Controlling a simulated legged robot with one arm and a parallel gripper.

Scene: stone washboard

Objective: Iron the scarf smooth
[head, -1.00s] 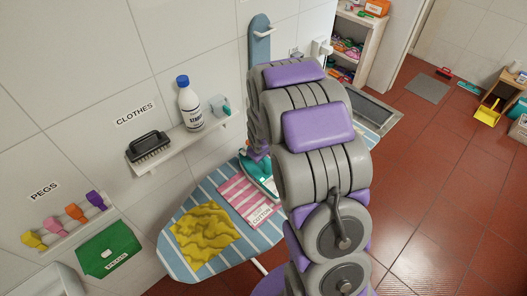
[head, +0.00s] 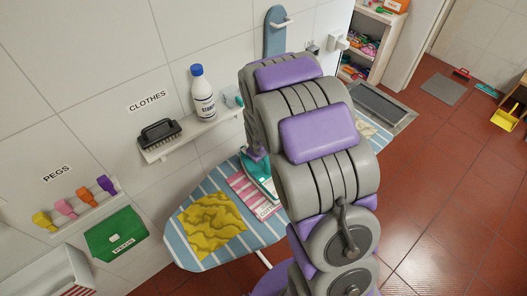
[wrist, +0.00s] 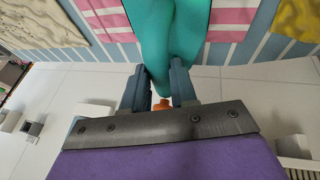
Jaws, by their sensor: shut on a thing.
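A yellow crumpled cloth (head: 212,224), which looks like the scarf, lies in folds on the left part of the blue-and-white striped ironing board (head: 180,250). Its edge shows at the top right of the wrist view (wrist: 298,16). The teal iron (head: 264,180) is over a pink-and-white striped cloth (head: 240,184), right of the yellow cloth and apart from it. In the wrist view my gripper (wrist: 160,76) is shut on the iron's teal handle (wrist: 160,45). My arm hides the gripper and part of the board in the head view. Whether the soleplate touches the cloth cannot be told.
A wall shelf (head: 190,136) above the board holds a brush (head: 160,138) and a starch bottle (head: 203,95). A beige crumpled cloth (wrist: 35,22) lies on the board's other end. A green peg bag (head: 115,233) hangs left. Red floor is open at right.

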